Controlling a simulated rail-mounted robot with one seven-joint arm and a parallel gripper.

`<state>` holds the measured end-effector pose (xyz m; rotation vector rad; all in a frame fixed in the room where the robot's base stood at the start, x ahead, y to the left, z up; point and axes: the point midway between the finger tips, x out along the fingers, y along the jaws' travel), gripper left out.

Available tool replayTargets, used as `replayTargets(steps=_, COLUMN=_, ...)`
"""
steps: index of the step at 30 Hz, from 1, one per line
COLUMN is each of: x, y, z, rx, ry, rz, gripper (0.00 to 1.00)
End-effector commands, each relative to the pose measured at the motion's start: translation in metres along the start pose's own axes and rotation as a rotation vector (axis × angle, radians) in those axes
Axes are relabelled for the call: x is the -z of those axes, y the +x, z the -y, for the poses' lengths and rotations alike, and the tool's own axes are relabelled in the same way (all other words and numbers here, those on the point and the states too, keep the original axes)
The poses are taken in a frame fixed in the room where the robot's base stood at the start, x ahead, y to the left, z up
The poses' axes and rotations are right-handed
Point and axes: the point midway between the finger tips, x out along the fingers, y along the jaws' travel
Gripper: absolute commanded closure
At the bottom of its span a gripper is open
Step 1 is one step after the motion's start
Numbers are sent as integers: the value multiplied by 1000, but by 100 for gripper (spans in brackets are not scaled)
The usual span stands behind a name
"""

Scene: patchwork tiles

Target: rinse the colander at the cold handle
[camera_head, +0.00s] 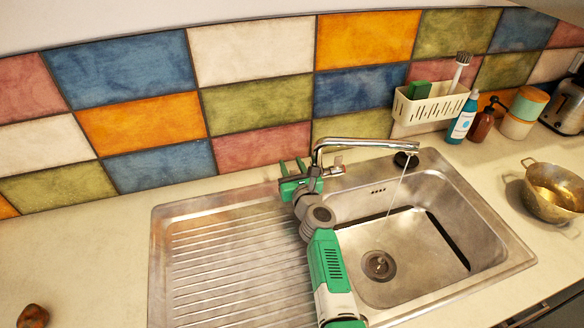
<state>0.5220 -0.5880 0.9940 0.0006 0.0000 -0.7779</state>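A brass-coloured bowl-shaped vessel with side handles, which looks like the colander (555,190), stands on the counter right of the sink; its holes are too small to tell. The chrome tap (362,143) reaches over the basin, and a thin stream of water (396,200) runs from its dark spout end towards the drain. My gripper (291,167) is behind the sink, just left of the tap's base. Its green fingers are apart and appear empty. A chrome tap handle (336,166) shows right of it; any handle on the left is hidden by my gripper.
The steel sink (490,235) has an empty basin and a ribbed drainboard (230,270) at left. A white caddy (428,107), blue bottle (462,120), brown dispenser (483,122), canisters (519,118) and a toaster (566,108) stand back right. A brown lump (33,316) lies front left.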

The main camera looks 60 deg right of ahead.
Motion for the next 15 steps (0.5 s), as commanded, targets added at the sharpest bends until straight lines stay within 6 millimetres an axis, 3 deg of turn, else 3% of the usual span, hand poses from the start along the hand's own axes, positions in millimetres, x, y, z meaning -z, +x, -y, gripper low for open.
replayTargets(steps=1, x=0, y=0, z=0, rx=0, ry=0, rz=0, gripper=76)
replayTargets(steps=5, x=0, y=0, z=0, rx=0, ry=0, rz=0, gripper=99)
replayTargets(steps=15, x=6, y=-3, z=-1, rx=-1, ry=0, rz=78, gripper=99)
